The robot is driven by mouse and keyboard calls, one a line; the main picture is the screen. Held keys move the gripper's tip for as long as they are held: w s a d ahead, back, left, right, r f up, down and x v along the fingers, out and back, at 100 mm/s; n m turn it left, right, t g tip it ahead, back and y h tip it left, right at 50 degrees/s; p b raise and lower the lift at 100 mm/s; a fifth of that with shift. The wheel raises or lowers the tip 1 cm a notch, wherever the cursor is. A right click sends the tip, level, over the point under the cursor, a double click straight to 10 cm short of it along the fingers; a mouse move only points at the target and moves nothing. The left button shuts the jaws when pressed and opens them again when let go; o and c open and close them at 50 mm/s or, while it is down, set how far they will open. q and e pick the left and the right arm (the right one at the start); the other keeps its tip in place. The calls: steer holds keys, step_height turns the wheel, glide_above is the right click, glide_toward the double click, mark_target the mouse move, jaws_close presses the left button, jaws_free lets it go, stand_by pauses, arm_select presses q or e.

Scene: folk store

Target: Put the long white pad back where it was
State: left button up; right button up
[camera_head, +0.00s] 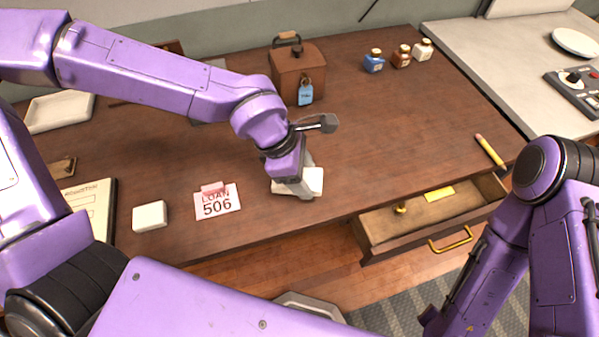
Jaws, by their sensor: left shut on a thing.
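My left gripper (302,188) points down at the table near its front edge, left of the open drawer. It is shut on a white pad (315,180), which shows on both sides of the fingers. The gripper hides the pad's middle, and I cannot tell whether the pad touches the table. A second, shorter white block (149,216) lies to the left, beside the card marked LOAN 506 (216,203). My right arm is at the right, and its gripper is not visible.
The open drawer (376,232) holds a yellow piece (440,194) and a small brass item (400,208). A brown box (290,77) with a blue tag and several small bottles (401,56) stand at the back. A yellow pencil (489,151) lies at right. The table's middle right is clear.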

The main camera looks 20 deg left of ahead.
arm_select(q)
steer(key=w+f, duration=0.2)
steer(key=w+a+f, duration=0.1)
steer(key=w+f, duration=0.1)
steer(key=shift+w+a+f, duration=0.2)
steer(key=shift+w, duration=0.1)
steer(key=shift+s+a+f, duration=0.1)
steer(key=shift+s+f, duration=0.15)
steer(key=shift+f, duration=0.35)
steer(key=shift+s+f, duration=0.2)
steer(key=shift+f, duration=0.7)
steer(key=shift+w+f, duration=0.1)
steer(key=shift+w, duration=0.2)
steer(key=shift+s+f, duration=0.1)
steer(key=shift+f, duration=0.05)
steer(key=o, duration=0.9)
steer(key=shift+r, duration=0.35)
steer(key=p+v, duration=0.1)
steer(key=v, duration=1)
steer(key=shift+a+r, duration=0.2)
steer(key=shift+r, duration=0.15)
